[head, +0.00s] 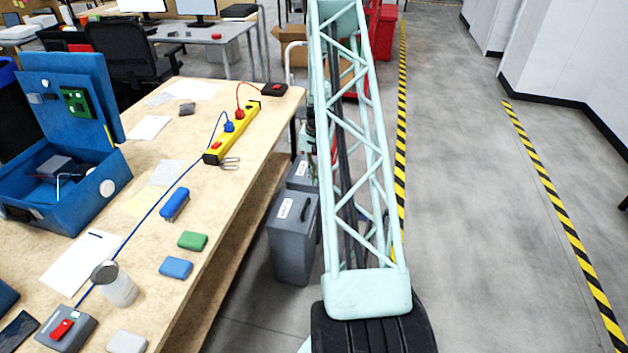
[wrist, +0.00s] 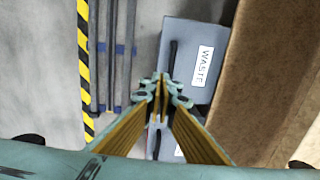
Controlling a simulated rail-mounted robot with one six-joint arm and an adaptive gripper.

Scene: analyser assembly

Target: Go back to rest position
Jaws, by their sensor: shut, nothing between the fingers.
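My gripper (wrist: 160,84) shows in the wrist view with its fingertips together, shut and empty. It points down over the floor beside the grey bin labelled WASTE (wrist: 190,62). In the head view my lattice arm stands beside the right edge of the wooden table (head: 222,185), over the aisle. The grey bins (head: 293,240) stand on the floor next to the table, partly behind my arm.
A blue cable crosses the tabletop. The aisle (head: 470,200) on the right, between striped floor lines, is clear.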

